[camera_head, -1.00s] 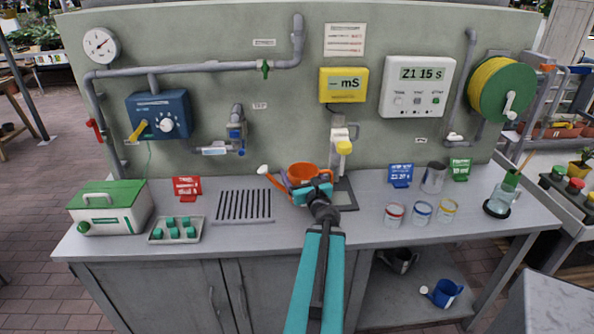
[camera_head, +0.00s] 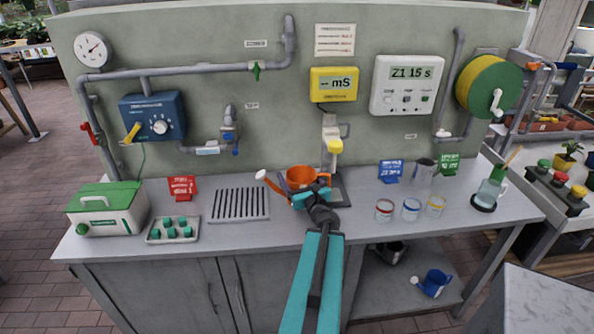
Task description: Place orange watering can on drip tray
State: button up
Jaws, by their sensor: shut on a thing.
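The orange watering can (camera_head: 298,176) has a pale round sprinkler head on its spout, which points left. My gripper (camera_head: 312,192) is at the can's near right side and is shut on it. The jaws partly hide the can's lower body, and I cannot tell whether its base touches the counter. The slotted drip tray (camera_head: 217,213) lies flat on the counter, left of the can and below the blue-handled wall tap. The tray is bare, and the sprinkler head is near its back right corner.
A white-and-yellow dispenser (camera_head: 333,146) stands behind my gripper on a dark base (camera_head: 342,190). A tray of teal pieces (camera_head: 172,230) and a green-lidded box (camera_head: 107,208) are at left. Several banded cups, including a red-banded one (camera_head: 384,211), stand at right. A blue can (camera_head: 433,283) is below.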

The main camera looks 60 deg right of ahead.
dwell(0.8)
jog(key=w+a+n+t+y+b, duration=0.3)
jog(key=w+a+n+y, duration=0.8)
jog(key=w+a, duration=1.4)
jog(key=w+a+n+g+y+b, duration=0.1)
jog(key=a+n+g+y, duration=0.2)
jog(key=a, duration=1.6)
jog(key=w+a+f+n+g+y+b, duration=0.1)
jog(key=a+n+g+y, duration=0.2)
jog(key=a+y, duration=0.9)
jog(key=a+n, duration=0.1)
jog(key=a, duration=0.5)
jog(key=shift+a+f+n+g, duration=0.25)
jog(key=shift+a+n+g, duration=0.05)
jog(key=shift+a+n, duration=0.1)
